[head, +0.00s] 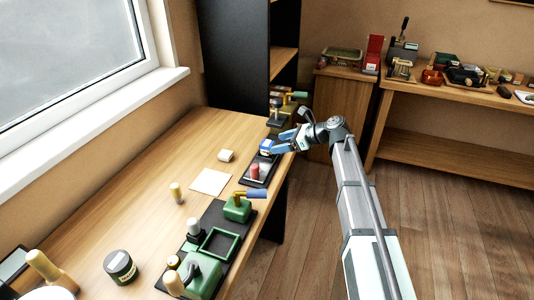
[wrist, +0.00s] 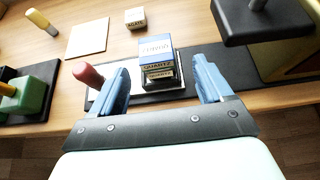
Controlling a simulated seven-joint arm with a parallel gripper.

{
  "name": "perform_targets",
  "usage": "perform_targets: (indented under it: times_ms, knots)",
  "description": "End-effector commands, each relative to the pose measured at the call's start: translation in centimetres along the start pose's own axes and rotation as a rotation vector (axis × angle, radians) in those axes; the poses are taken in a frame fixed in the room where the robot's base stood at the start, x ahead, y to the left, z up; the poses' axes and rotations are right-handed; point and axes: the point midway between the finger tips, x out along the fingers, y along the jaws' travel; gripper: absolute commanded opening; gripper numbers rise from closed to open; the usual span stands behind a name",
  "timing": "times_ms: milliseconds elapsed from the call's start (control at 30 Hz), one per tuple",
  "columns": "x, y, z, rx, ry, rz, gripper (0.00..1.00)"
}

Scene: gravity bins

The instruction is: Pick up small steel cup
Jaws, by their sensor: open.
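I cannot make out a small steel cup for sure in either view. My gripper (head: 282,141) is open at the right edge of the wooden table. In the wrist view its two blue fingers (wrist: 162,70) stand apart, with a small blue-and-white block (wrist: 157,50) marked QUARTZ beyond and between them. The block appears to sit on a pale plate on a dark tray (head: 246,180); I cannot tell whether the fingers touch it. A red peg-like piece (head: 255,171) stands beside it, near the left finger in the wrist view (wrist: 88,75).
A cream block (head: 226,155) marked AGATE and a pale square sheet (head: 211,181) lie farther left. Green devices (head: 237,209) on a dark base stand nearer. A dark-topped device (wrist: 262,22) is close to the right finger.

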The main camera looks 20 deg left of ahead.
Motion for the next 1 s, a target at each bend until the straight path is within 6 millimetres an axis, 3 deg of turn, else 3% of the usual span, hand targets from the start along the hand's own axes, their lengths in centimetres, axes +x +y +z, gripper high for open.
perform_targets:
  times_ms: [400, 700, 1000]
  knots:
    - [4.6, 0.4, -0.2, -0.001, 0.0, 0.001, 0.79]
    - [5.0, 0.4, -0.2, 0.0, 0.0, 0.0, 0.78]
    - [5.0, 0.4, -0.2, 0.0, 0.0, 0.0, 0.49]
